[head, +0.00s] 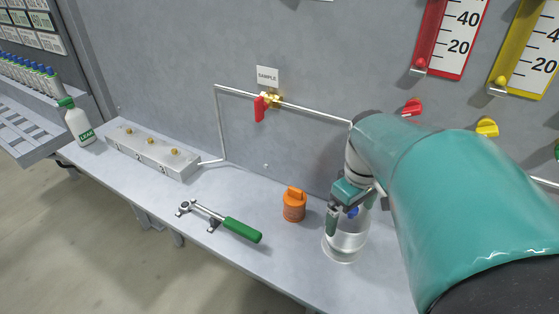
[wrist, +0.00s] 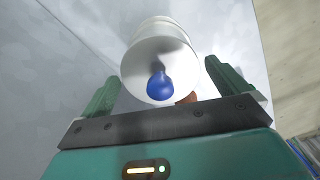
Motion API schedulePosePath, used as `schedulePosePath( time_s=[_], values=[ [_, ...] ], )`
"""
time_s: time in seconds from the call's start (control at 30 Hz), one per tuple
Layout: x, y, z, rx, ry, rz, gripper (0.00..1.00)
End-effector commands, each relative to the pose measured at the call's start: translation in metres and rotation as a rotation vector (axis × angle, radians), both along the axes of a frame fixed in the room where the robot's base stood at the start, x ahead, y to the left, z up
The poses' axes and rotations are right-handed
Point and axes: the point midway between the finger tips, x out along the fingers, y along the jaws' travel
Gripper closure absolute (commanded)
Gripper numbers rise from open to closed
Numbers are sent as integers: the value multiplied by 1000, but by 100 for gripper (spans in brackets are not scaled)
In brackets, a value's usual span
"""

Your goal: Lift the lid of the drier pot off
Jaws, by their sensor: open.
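The drier pot (head: 346,243) is a clear, glassy cylinder standing on the bench. Its pale lid with a blue knob (head: 353,212) is partly hidden by my gripper (head: 350,206). In the wrist view the round white lid (wrist: 140,78) and its blue knob (wrist: 160,84) face the camera. My gripper (wrist: 162,74) is open there, with one green finger on each side of the knob and a visible gap to both. Nothing is held. The exact depth of the fingertips against the knob is hard to tell.
An orange capped container (head: 294,206) stands just left of the pot. A green-handled wrench (head: 222,220) lies further left, before a metal block (head: 152,152) with brass fittings. A red-handled sample valve (head: 262,106) and pipe are on the wall behind. A LEAK bottle (head: 76,124) stands far left.

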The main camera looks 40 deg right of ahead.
Motion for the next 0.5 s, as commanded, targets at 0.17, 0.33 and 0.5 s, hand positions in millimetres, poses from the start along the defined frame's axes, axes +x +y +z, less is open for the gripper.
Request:
schedulePosePath(
  time_s=[0.17, 0.33, 0.5],
  values=[
    [0, -1, -25, 1, 2, -1, 0],
    [-1, -2, -33, 0, 0, -1, 0],
    [0, -3, -34, 0, 0, -2, 0]
  ],
)
